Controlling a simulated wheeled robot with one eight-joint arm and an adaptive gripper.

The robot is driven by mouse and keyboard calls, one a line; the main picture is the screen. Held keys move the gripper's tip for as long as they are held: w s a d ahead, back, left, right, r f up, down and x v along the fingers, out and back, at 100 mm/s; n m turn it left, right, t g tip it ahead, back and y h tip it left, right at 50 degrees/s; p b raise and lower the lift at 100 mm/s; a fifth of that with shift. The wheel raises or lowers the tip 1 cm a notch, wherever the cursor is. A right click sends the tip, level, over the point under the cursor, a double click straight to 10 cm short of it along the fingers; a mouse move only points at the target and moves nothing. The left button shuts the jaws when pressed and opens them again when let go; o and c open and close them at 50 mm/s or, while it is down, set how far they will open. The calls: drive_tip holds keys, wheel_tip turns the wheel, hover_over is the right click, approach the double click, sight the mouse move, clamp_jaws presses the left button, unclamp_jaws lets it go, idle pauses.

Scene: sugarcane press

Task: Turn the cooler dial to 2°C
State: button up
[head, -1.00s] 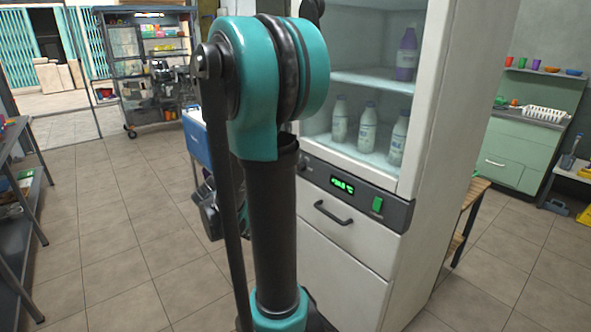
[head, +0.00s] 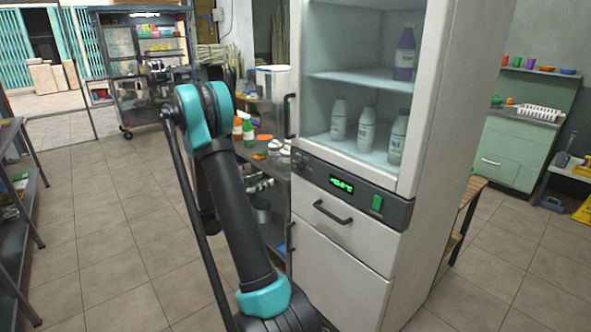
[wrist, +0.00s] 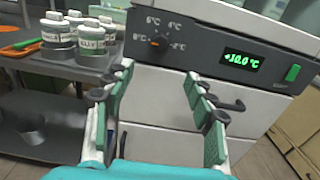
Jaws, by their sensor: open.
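The cooler dial (wrist: 160,41) is a dark knob on the cooler's grey control panel (wrist: 204,42) in the wrist view. Labels for 8, 6, 4 and 2°C run round it from left to right. An orange mark shows on its lower left, on the 8°C side. The green display (wrist: 241,59) right of it reads about +10.0 °C. My gripper (wrist: 159,76) is open and empty, with the dial ahead, between and beyond its fingertips, not touched. In the head view the panel (head: 318,173) shows on the white cooler (head: 340,262); my gripper is hidden there.
A green switch (wrist: 293,72) sits at the panel's right end. A drawer handle (head: 332,212) sticks out below the panel. A metal table (wrist: 62,72) with lidded jars (wrist: 92,46) stands close on the left. Tiled floor (head: 95,240) is open at left.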

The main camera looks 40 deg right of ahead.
sight(297, 167)
drive_tip(key=d, duration=0.5)
drive_tip(key=w+d, duration=0.1)
drive_tip(key=d, duration=1)
drive_tip(key=shift+w+d, duration=0.15)
drive_tip(key=shift+d, duration=0.05)
drive_tip(key=c, duration=1.2)
drive_tip(key=shift+o, duration=0.2)
